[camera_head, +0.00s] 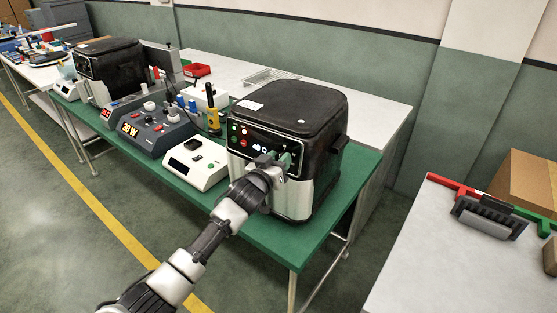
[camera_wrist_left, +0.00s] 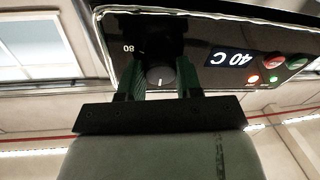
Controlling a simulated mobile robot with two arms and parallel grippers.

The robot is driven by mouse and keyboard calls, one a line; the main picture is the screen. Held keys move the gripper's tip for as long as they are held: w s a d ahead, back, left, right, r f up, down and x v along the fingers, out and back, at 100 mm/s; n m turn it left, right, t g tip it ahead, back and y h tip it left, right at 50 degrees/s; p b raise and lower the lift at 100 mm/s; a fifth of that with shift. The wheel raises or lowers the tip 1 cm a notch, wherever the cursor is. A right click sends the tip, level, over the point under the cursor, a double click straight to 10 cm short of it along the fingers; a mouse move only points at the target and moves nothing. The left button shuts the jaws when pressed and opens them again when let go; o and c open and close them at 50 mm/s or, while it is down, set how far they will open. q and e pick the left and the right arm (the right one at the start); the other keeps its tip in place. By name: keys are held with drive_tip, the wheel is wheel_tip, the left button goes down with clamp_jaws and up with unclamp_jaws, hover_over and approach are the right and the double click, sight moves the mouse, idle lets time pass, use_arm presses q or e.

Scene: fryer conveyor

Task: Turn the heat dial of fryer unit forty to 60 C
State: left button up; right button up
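The fryer unit (camera_head: 318,132) on the right end of the green table has a black lid and a front panel whose lit display (camera_head: 262,148) reads 40 C. My left gripper (camera_head: 281,163) is at the right part of this panel and hides the dial in the head view. In the left wrist view, which is upside down, the dark round heat dial (camera_wrist_left: 160,76) with a white mark sits between the two green fingers of my left gripper (camera_wrist_left: 160,82). Whether the fingers touch the dial cannot be made out. An 80 marking shows beside it. My right gripper is not in view.
Left of the fryer on the green table (camera_head: 318,232) stand a white box with a small display (camera_head: 196,163), a grey control box (camera_head: 150,130) and a second fryer (camera_head: 108,68). A white table (camera_head: 420,262) with a grey tool is at the right.

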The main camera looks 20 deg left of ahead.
use_arm(q)
drive_tip(key=shift+c, duration=0.3)
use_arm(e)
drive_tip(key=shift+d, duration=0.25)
use_arm(q)
drive_tip(key=shift+f+m+h+p, duration=0.15)
drive_tip(key=shift+m+h, duration=0.55)
drive_tip(key=shift+m, duration=2.55)
drive_tip(key=shift+r+m+h+p, duration=0.15)
drive_tip(key=shift+m+h, duration=0.55)
drive_tip(key=shift+m, duration=2.55)
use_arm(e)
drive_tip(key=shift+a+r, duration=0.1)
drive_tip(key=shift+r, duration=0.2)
use_arm(q)
drive_tip(key=shift+f+m+g, duration=0.1)
drive_tip(key=shift+m+g, duration=0.2)
drive_tip(key=o, duration=0.9)
drive_tip(key=shift+s, duration=0.1)
